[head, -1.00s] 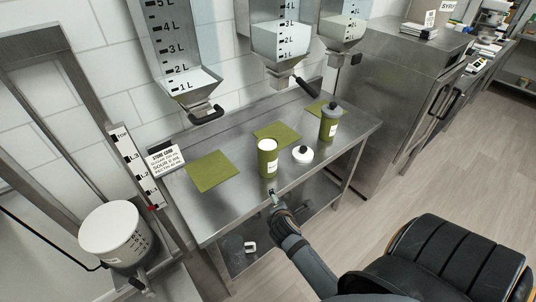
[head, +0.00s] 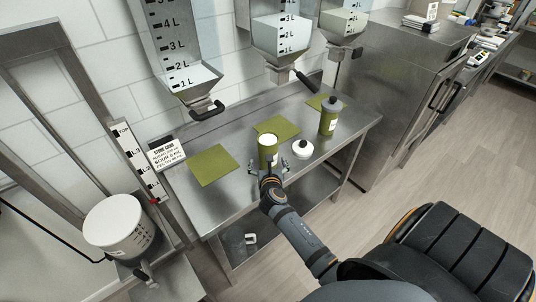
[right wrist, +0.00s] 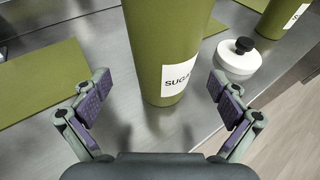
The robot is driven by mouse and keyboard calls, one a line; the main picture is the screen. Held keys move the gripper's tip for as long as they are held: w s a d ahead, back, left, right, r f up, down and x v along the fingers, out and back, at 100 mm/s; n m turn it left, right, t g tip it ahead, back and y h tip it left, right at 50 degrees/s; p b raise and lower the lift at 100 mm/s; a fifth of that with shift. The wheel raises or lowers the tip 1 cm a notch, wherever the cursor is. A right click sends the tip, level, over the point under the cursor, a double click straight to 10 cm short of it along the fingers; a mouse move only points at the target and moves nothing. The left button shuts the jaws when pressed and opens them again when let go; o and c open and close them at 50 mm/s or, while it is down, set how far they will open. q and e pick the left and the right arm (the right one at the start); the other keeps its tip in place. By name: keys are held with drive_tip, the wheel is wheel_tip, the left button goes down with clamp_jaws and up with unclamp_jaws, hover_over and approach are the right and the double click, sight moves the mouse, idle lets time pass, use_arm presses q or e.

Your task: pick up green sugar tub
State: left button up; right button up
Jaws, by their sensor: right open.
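The green sugar tub (head: 267,152) stands upright and without a lid on the steel table. Its white contents show at the top in the head view. In the right wrist view the tub (right wrist: 163,40) carries a white label reading "SUGA". My right gripper (head: 269,174) is open just in front of the tub. In the right wrist view its two fingers (right wrist: 161,103) are spread to either side of the tub's lower part, not touching it. A white lid with a black knob (head: 302,148) lies right of the tub. My left gripper is not in view.
A second green tub with a grey lid (head: 330,116) stands farther right. Green mats (head: 213,166) lie on the steel table (head: 237,196). Measuring hoppers (head: 180,50) hang above the table's back. A sign card (head: 167,154) stands at the left.

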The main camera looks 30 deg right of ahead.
drive_tip(key=shift+w+d, duration=0.2)
drive_tip(key=shift+w, duration=0.1)
drive_tip(key=x, duration=0.4)
drive_tip(key=shift+s+d+f, duration=0.1)
drive_tip(key=shift+s+d, duration=0.05)
drive_tip(key=shift+s, duration=0.05)
drive_tip(key=shift+w+d+f, duration=0.2)
drive_tip(key=shift+w+f, duration=0.05)
drive_tip(key=shift+w, duration=0.1)
drive_tip(key=shift+s+a+r, duration=0.1)
drive_tip(key=shift+s+r, duration=0.1)
drive_tip(key=c, duration=0.4)
drive_tip(key=shift+w, duration=0.1)
drive_tip(key=c, duration=1.4)
drive_tip(key=shift+r, duration=0.1)
